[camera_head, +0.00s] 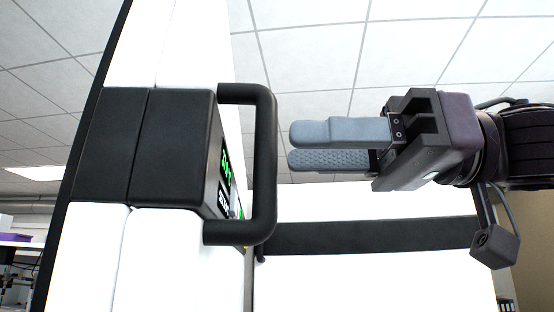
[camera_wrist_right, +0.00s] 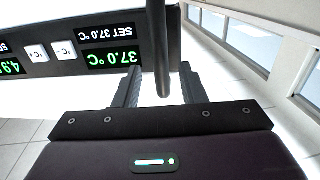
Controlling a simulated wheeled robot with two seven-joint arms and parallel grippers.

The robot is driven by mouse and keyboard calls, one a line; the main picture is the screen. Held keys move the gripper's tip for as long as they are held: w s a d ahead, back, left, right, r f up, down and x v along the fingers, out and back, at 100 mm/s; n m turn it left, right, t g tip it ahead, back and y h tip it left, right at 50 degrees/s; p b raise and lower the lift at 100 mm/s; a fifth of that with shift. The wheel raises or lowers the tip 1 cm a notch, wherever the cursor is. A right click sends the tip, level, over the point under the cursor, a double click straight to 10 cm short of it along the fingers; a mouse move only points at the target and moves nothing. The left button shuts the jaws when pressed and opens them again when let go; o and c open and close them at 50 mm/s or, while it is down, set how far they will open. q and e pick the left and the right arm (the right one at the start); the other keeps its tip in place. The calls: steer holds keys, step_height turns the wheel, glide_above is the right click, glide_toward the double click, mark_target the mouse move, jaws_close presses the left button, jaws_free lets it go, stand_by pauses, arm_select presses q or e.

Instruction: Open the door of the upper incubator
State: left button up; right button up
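The incubator (camera_head: 175,255) fills the left of the head view, white with a black band (camera_head: 110,145) across it. A black U-shaped handle (camera_head: 264,165) stands out from that band. The door looks shut, as far as its visible edge shows. My right gripper (camera_head: 290,147) points at the handle from the right, its grey fingers apart and empty. A small gap shows between fingertips and handle. In the right wrist view the handle bar (camera_wrist_right: 161,45) lines up between the two fingers. My left gripper is not in view.
A control panel (camera_wrist_right: 85,42) beside the handle shows 37.0 °C upside down in the right wrist view. A white surface with a dark band (camera_head: 370,236) lies behind and below my right gripper. Windows (camera_wrist_right: 235,35) are at the right of the wrist view.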

steer(key=shift+d, duration=1.5)
